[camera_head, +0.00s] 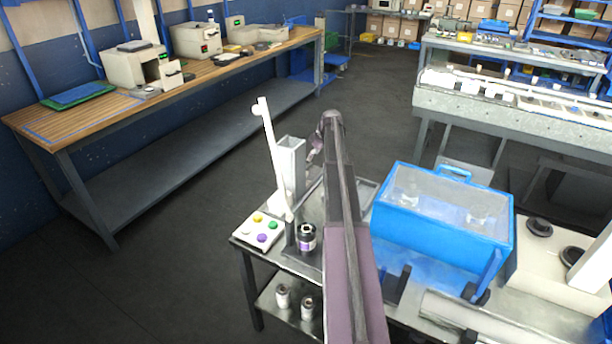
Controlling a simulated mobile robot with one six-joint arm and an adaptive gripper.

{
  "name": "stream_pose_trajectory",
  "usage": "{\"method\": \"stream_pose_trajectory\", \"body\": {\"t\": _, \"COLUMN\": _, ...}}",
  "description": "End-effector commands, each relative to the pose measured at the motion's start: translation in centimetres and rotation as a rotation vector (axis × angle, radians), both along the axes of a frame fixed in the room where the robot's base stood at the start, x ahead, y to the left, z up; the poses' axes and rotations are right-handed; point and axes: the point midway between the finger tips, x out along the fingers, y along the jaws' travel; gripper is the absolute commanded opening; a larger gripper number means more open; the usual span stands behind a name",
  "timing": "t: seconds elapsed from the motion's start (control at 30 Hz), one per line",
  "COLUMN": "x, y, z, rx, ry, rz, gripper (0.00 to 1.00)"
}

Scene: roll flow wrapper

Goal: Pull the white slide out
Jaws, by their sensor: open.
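A long white bar (273,148) with a small knob near its top stands at a slant at the far left corner of the metal table. Right beside it is an upright pale grey-white channel (291,160). I cannot tell for sure which of these pieces is the white slide. My arm reaches away from me across the table, and my gripper (314,152) is at its far end, just right of the channel's top. The gripper is small and partly hidden by my arm. It is open, and I see nothing held. Whether it touches the channel is unclear.
A button panel (259,231) with coloured buttons sits at the table's left corner. A dark roll with a purple band (306,238) stands right of it. A blue machine housing with a clear lid (442,215) fills the table to the right of my arm.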

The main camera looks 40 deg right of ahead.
Motion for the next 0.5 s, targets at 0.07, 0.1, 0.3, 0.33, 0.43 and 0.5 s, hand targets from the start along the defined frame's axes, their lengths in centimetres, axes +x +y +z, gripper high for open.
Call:
{"method": "stream_pose_trajectory", "body": {"t": 0.07, "x": 0.3, "y": 0.1, "z": -1.1, "rx": 0.0, "ry": 0.0, "rz": 0.0, "gripper": 0.74}}
{"method": "stream_pose_trajectory", "body": {"t": 0.1, "x": 0.4, "y": 0.1, "z": -1.4, "rx": 0.0, "ry": 0.0, "rz": 0.0, "gripper": 0.74}}
{"method": "stream_pose_trajectory", "body": {"t": 0.3, "x": 0.9, "y": 0.3, "z": -2.9, "rx": 0.0, "ry": 0.0, "rz": -0.001, "gripper": 0.74}}
{"method": "stream_pose_trajectory", "body": {"t": 0.33, "x": 1.0, "y": 0.3, "z": -3.1, "rx": 0.0, "ry": 0.0, "rz": -0.002, "gripper": 0.74}}
{"method": "stream_pose_trajectory", "body": {"t": 0.43, "x": 1.3, "y": 0.4, "z": -3.9, "rx": 0.0, "ry": 0.0, "rz": -0.002, "gripper": 0.74}}
{"method": "stream_pose_trajectory", "body": {"t": 0.5, "x": 1.5, "y": 0.5, "z": -4.5, "rx": 0.0, "ry": 0.0, "rz": -0.002, "gripper": 0.74}}
